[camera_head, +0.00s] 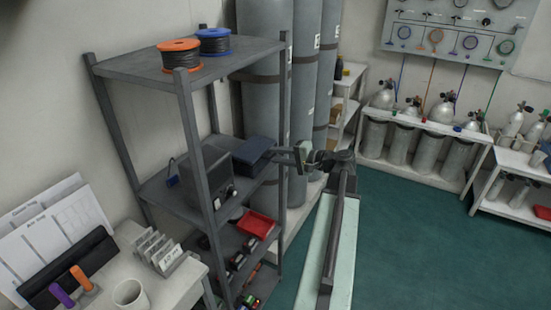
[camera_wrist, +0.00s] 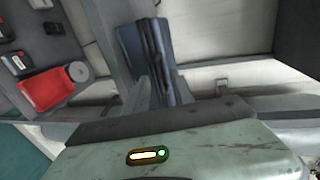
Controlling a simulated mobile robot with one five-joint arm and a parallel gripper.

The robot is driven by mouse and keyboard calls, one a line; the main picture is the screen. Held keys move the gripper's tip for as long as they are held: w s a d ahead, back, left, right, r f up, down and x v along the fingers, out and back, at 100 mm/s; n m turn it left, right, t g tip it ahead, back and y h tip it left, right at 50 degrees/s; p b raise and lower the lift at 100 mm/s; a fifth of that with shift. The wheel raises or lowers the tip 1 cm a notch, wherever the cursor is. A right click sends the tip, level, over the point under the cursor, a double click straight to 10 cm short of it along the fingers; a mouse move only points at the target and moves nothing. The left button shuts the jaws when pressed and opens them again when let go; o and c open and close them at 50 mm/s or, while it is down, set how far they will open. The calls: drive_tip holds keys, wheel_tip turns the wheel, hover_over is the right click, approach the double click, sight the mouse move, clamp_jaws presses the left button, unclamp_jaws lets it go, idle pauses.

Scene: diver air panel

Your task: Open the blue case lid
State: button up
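The dark blue case (camera_head: 254,153) sits on the middle shelf of the grey rack, at its right end, and its lid looks shut. In the wrist view the case (camera_wrist: 146,52) shows as a dark blue block above the gripper body. My gripper (camera_head: 281,152) is at the right side of the case, with its fingers pointing left toward it. In the wrist view a pale finger (camera_wrist: 137,97) reaches up close to the case edge; whether it touches is unclear. The fingertip gap is not clear in either view.
A dark grey box (camera_head: 205,175) stands left of the case on the same shelf. A red tray (camera_head: 257,223) lies on the shelf below. A rack post (camera_head: 283,170) stands close to my gripper. Tall grey cylinders (camera_head: 305,80) stand behind. Green floor (camera_head: 410,230) is clear at right.

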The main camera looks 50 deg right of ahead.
drive_tip(key=shift+w, duration=0.15)
clamp_jaws()
drive_tip(key=shift+f, duration=0.1)
idle(1.2)
